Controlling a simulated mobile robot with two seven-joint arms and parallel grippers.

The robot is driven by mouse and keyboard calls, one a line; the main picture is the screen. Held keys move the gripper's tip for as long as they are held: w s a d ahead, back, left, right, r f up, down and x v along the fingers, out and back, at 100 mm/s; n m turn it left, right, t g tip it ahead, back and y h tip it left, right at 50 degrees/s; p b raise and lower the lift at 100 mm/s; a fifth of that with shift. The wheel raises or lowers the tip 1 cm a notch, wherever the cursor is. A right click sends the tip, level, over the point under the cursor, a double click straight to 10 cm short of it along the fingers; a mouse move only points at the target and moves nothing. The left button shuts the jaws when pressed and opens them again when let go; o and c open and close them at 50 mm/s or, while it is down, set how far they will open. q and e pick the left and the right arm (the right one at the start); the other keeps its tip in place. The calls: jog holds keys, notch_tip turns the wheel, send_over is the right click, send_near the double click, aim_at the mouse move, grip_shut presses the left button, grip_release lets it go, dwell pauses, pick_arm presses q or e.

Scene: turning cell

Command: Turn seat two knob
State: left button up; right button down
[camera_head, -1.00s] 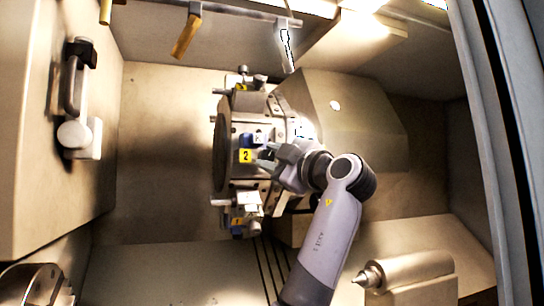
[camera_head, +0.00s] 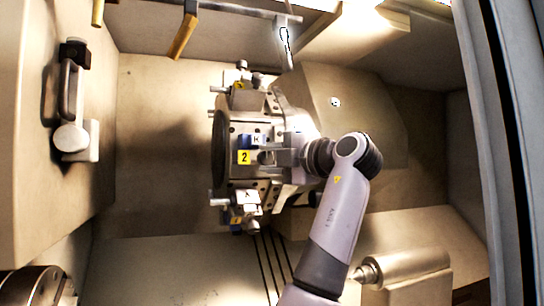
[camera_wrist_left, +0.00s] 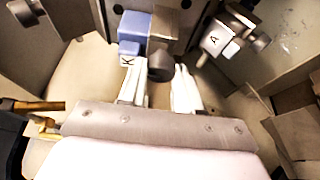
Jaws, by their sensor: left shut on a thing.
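Seat two, marked by a yellow "2" plate (camera_head: 244,157), is on the near face of the turret (camera_head: 246,178). A blue block (camera_head: 245,141) with a white K tag sits beside the plate; it also shows in the left wrist view (camera_wrist_left: 133,28). My left gripper (camera_head: 270,157) is at this seat, just right of the plate. In the left wrist view the dark round knob (camera_wrist_left: 161,67) lies between the two pale fingertips (camera_wrist_left: 158,80), which are shut on it. The gripper hides most of the knob in the head view. My right gripper is not in view.
A neighbouring station with an A tag (camera_head: 247,197) sits below on the turret, and another seat (camera_head: 240,88) above. A pointed tailstock (camera_head: 405,272) stands lower right. A handle (camera_head: 70,90) is on the left wall. Free room lies left of the turret.

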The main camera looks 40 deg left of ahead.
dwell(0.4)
pick_arm(q)
jog(key=o, duration=1)
jog(key=shift+o, duration=0.2)
jog(key=d+b, duration=0.1)
jog(key=d, duration=0.6)
jog(key=shift+s, duration=0.35)
